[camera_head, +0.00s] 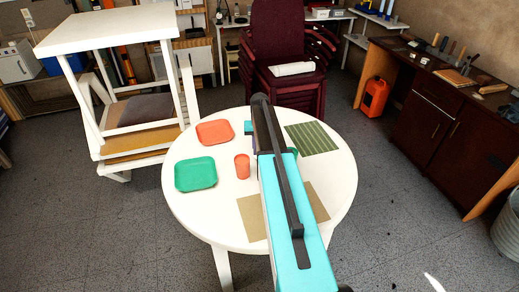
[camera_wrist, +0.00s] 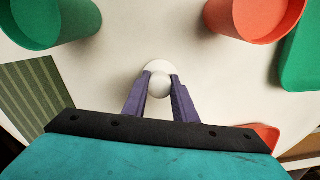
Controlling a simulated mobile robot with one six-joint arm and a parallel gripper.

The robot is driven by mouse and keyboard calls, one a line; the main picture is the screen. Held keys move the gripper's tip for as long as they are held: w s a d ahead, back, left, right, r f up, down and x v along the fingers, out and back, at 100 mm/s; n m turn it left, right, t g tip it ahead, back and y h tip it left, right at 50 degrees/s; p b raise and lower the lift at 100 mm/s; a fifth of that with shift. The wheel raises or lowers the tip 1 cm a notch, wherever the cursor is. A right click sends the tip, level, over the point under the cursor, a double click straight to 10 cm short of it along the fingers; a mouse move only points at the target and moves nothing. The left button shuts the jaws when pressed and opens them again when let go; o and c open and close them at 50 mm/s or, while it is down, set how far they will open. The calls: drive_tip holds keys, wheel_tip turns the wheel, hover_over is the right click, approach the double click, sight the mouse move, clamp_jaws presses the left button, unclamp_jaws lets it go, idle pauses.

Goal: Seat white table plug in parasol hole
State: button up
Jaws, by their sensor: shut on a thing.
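The white plug (camera_wrist: 159,86) shows in the wrist view as a round knob with a wider pale disc beyond it. My gripper (camera_wrist: 160,82) has its two purple fingers shut on the knob, one on each side. The white round table (camera_wrist: 150,35) lies beyond the plug; it also shows in the head view (camera_head: 180,205). The parasol hole is not visible in either view, so I cannot tell whether the plug is over it or in it. In the head view my teal arm covers the table's middle and hides the plug and fingertips.
In the wrist view a green cup (camera_wrist: 50,22) stands at upper left and an orange cup (camera_wrist: 255,20) at upper right, with clear table between them. The head view shows an orange tray (camera_head: 214,133), a green tray (camera_head: 196,174), a striped mat (camera_head: 312,138) and a beige mat (camera_head: 252,218).

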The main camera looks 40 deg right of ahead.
drive_tip(key=shift+f, duration=0.6)
drive_tip(key=o, duration=1.1)
drive_tip(key=shift+r, duration=0.1)
drive_tip(key=shift+r+b, duration=1.55)
drive_tip(key=shift+r, duration=5.25)
drive_tip(key=shift+s, duration=0.1)
